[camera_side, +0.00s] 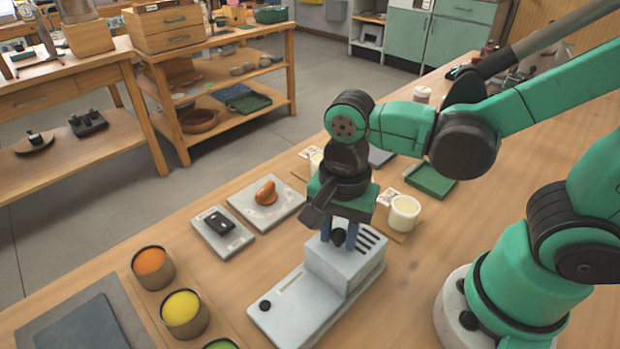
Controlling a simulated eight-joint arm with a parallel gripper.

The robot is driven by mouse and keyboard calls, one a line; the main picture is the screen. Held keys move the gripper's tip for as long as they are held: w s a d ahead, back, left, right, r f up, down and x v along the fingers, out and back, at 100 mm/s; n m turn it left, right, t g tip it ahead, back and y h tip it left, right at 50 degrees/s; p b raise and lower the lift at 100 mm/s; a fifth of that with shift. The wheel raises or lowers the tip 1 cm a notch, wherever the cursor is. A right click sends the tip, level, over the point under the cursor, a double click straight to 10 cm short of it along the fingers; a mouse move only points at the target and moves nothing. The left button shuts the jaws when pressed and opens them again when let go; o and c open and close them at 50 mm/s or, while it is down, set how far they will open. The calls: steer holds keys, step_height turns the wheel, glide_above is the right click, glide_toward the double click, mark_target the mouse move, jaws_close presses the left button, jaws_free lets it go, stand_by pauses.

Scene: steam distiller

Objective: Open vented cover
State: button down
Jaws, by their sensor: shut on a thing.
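The steam distiller is a pale grey unit with a long flat base (275,316) and a raised box-shaped vented cover (345,265) at its back right end. Dark slots cut across the top of the cover. A black knob sits on the base's front left end. My gripper (338,236) points down at the cover and is shut on a dark round knob there. The blue-grey fingers stand on both sides of the knob. The cover looks seated on the base, though its back edge is hidden.
A white candle cup (403,213) stands close to the right of my gripper. Orange (152,263) and yellow (184,309) pots stand at the left. A plate with an orange object (267,198) and a small scale-like plate (222,238) lie behind. Bare table lies right of the distiller.

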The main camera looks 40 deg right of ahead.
steer(key=a, duration=0.9)
steer(key=shift+a, duration=0.3)
steer(key=c, duration=0.6)
jaws_free()
steer(key=shift+r, duration=2.8)
steer(key=shift+d, duration=0.1)
